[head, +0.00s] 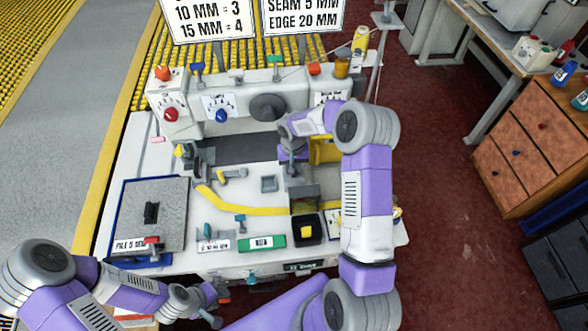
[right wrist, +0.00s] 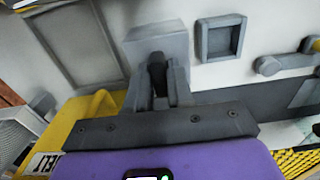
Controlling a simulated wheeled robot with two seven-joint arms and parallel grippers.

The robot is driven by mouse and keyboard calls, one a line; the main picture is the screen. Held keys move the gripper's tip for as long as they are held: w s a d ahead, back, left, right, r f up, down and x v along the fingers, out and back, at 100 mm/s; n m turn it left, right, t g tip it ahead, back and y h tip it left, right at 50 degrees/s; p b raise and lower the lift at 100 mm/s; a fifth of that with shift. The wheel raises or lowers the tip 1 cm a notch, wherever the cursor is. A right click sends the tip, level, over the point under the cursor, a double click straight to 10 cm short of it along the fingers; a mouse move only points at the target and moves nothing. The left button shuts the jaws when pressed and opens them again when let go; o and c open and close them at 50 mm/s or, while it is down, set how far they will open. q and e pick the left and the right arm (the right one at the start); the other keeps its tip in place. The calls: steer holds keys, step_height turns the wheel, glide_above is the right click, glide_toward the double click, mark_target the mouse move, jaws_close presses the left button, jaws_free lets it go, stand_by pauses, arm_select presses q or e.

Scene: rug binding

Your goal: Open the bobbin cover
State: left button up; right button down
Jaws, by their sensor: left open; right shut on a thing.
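A grey block-like part (head: 304,190), which looks like the bobbin cover, sits on the white machine bed below my right gripper (head: 292,150). In the right wrist view the grey part (right wrist: 150,45) is straight ahead. My right gripper (right wrist: 160,88) is shut on a small dark handle (right wrist: 157,72) at its face. The fingers partly hide the handle, and I cannot tell how far the cover is raised. My left gripper (head: 208,300) is open and empty at the machine's front edge, away from the cover.
A square grey recess (head: 268,184) lies left of the grey part. A yellow strip (head: 250,208) and a black box (head: 308,230) are near it. A yellow part (head: 325,150) stands beside my right gripper. A grey plate (head: 165,212) lies at the left.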

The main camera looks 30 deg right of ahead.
steer(key=shift+w+a, duration=0.1)
steer(key=shift+a, duration=0.05)
steer(key=c, duration=1.1)
jaws_free()
steer(key=shift+r, duration=0.15)
step_height(320, 180, up, 7)
steer(key=shift+r, duration=0.15)
